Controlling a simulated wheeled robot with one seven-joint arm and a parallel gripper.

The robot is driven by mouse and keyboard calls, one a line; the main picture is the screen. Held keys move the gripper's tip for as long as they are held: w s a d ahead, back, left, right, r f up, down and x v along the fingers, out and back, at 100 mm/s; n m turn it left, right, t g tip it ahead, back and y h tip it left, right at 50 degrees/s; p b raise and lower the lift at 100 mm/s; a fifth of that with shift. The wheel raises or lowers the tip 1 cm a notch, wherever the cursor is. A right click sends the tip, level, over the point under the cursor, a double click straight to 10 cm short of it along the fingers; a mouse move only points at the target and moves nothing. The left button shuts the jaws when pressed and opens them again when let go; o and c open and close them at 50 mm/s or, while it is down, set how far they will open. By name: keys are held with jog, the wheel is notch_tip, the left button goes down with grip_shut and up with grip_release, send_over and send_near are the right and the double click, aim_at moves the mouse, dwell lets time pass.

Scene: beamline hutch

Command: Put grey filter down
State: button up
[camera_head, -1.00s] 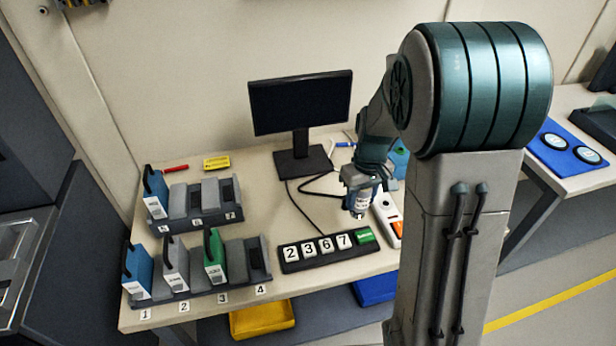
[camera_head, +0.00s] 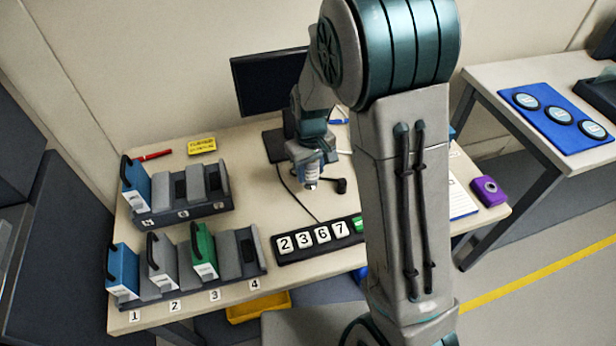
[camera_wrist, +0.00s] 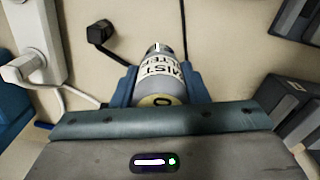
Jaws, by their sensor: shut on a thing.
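In the head view my gripper (camera_head: 308,158) points down over the table, near the monitor's foot and behind the number-tile strip.
The monitor (camera_head: 269,82) stands behind my gripper. Slotted racks (camera_head: 180,290) with blue, grey and green blocks stand left. The tile strip (camera_head: 288,256) lies in front. A white power strip (camera_wrist: 42,40) and dark cables lie nearby. A purple device (camera_head: 488,191) sits at the right edge.

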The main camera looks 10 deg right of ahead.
aim_at(309, 180)
jog(key=shift+w+a+f, duration=0.1)
jog(key=shift+a+f, duration=0.1)
jog(key=shift+a, duration=0.05)
jog(key=shift+f, duration=1.95)
jog(key=shift+f, duration=0.15)
jog(key=o, duration=1)
